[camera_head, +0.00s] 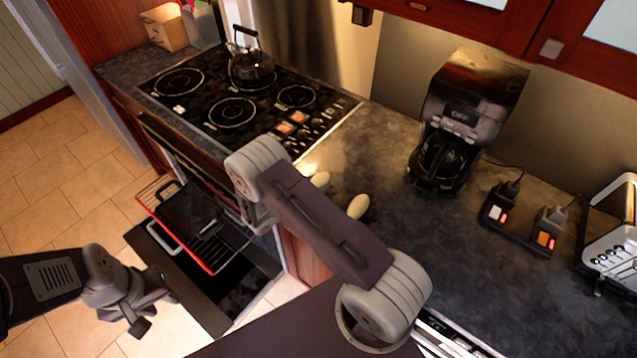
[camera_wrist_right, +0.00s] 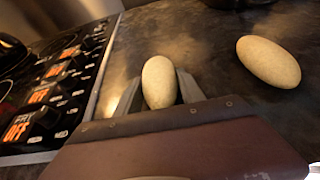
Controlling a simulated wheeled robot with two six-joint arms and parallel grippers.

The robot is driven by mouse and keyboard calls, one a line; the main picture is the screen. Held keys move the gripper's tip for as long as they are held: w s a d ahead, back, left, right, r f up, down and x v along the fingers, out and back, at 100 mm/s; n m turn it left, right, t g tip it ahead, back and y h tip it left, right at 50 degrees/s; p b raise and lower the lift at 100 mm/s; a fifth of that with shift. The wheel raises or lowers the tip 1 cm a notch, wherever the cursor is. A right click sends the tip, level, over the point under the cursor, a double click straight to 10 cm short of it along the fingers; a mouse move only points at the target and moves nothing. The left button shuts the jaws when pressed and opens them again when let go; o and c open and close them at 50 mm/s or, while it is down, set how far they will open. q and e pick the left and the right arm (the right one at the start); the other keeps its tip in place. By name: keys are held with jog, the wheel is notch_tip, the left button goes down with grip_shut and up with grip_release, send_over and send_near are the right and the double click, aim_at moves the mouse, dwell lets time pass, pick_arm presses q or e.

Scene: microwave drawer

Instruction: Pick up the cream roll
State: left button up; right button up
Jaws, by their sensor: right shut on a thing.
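Two cream rolls show on the dark countertop area. One cream roll (camera_wrist_right: 159,82) is between the two fingers of my right gripper (camera_wrist_right: 156,88), which is shut on it. In the head view, part of this roll (camera_head: 320,181) shows beside my right arm, which hides the fingers. I cannot tell whether it touches the counter. The other cream roll (camera_wrist_right: 268,62) lies to the right, apart from the gripper; it also shows in the head view (camera_head: 358,206). My left gripper (camera_head: 153,309) is open and empty, low at the left above the floor.
The stove (camera_head: 208,128) with a kettle (camera_head: 250,68) is left of the rolls. Its oven door is open, with a red-edged rack (camera_head: 151,197) pulled out. A coffee maker (camera_head: 462,122), a power strip (camera_head: 520,224) and a toaster (camera_head: 610,250) stand to the right. Counter between is clear.

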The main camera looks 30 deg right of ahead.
aim_at(315, 185)
jog(key=shift+w+r, duration=0.1)
jog(key=shift+r, duration=0.25)
jog(key=r, duration=0.2)
jog(key=s+a+r+b, duration=0.1)
jog(key=r, duration=0.1)
jog(key=shift+s, duration=0.1)
jog(key=s+a+r+b, duration=0.1)
jog(key=s+a+r, duration=0.5)
jog(key=s, duration=0.2)
jog(key=shift+s+r, duration=0.15)
jog(key=shift+s, duration=0.05)
